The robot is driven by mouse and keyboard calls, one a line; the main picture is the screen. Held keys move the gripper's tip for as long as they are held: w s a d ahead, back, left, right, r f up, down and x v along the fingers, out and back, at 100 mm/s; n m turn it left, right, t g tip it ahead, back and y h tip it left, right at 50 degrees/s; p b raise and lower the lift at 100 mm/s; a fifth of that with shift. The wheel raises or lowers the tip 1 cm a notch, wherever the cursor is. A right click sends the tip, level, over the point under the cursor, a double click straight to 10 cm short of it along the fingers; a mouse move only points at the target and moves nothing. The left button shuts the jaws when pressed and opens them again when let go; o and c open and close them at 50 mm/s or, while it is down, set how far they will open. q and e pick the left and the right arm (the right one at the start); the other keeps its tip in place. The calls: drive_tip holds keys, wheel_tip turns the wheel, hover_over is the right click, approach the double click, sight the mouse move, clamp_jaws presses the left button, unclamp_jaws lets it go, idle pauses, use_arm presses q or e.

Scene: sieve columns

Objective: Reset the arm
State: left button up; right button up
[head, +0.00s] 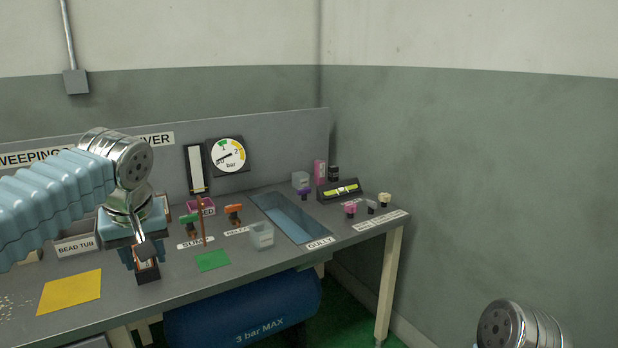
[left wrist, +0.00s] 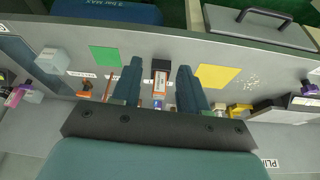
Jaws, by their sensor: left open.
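My left arm comes in from the left in the head view. Its gripper (head: 142,268) points down over the front part of the bench (head: 200,282). The left gripper also shows in the left wrist view (left wrist: 160,72), with its two blue fingers open and apart. A small dark-ended block with white and orange parts (left wrist: 160,66) shows between the fingers in that view, with gaps on both sides. The same dark block (head: 148,273) shows just below the fingertips in the head view. My right gripper is out of view; only a metal joint of that arm shows at the lower right.
A yellow mat (head: 69,292) lies left of the gripper and a green mat (head: 213,261) right. Green (head: 189,222) and orange (head: 233,212) valve handles, a clear cup (head: 262,236), a bead tub (head: 76,244) and the gully (head: 290,216) stand near. A gauge (head: 228,155) is behind.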

use_arm(q)
drive_tip(key=w+d+f+m+g+h, duration=0.1)
drive_tip(key=d+f, duration=0.3)
drive_tip(key=f, duration=0.6)
drive_tip(key=w+d+f+m+h, duration=0.1)
drive_tip(key=d+f+m+h, duration=0.15)
drive_tip(key=f, duration=0.65)
drive_tip(key=w+d+f+m+g, duration=0.15)
drive_tip(key=d+f, duration=0.25)
drive_tip(key=f, duration=0.6)
drive_tip(key=s+d+f+h, duration=0.1)
drive_tip(key=s+d+f, duration=0.3)
drive_tip(key=f, duration=0.5)
drive_tip(key=s+d+f+h, duration=0.2)
drive_tip(key=s+f, duration=0.4)
drive_tip(key=f, duration=0.3)
drive_tip(key=s+f+n, duration=0.1)
drive_tip(key=s+f, duration=0.5)
drive_tip(key=s, duration=0.5)
drive_tip(key=shift+s+d+f, duration=0.25)
drive_tip(key=shift+f, duration=0.1)
drive_tip(key=shift+g, duration=0.25)
idle(1.6)
